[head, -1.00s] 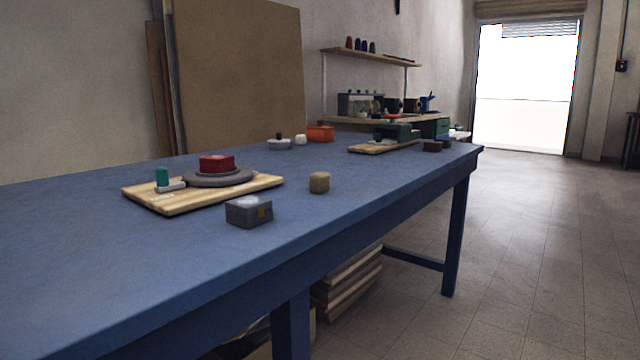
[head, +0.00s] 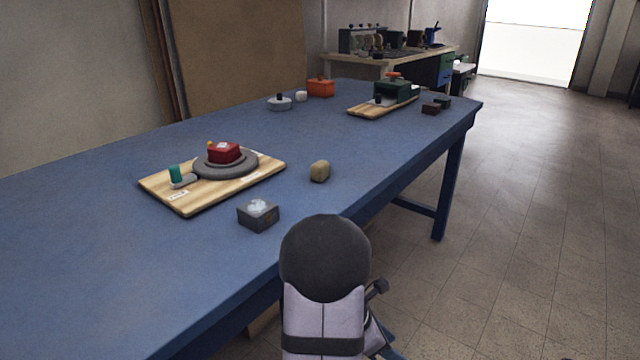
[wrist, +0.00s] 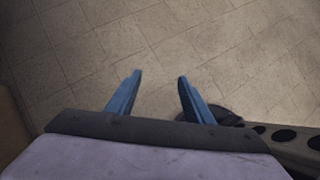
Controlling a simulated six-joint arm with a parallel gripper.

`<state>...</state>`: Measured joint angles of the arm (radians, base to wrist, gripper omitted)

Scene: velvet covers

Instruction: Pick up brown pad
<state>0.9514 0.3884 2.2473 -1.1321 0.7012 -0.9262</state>
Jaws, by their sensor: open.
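A small tan-brown block with rounded edges (head: 320,171) stands on the blue table, right of the wooden board. A darker reddish-brown block (head: 430,108) lies near the table's far right corner. I cannot tell for certain which one is the brown pad. My gripper (wrist: 159,77) has two blue fingers, apart and empty, over bare tiled floor in the wrist view. Neither brown block shows in that view. In the head view my arm stands in front of the table's near edge, short of both blocks.
On the blue table (head: 90,250), a wooden board (head: 185,203) holds a grey disc with a red block and a green cylinder. A dark grey box (head: 258,216) stands near the front edge. A second board (head: 365,108) carries a green device (head: 392,91). The table's left is clear.

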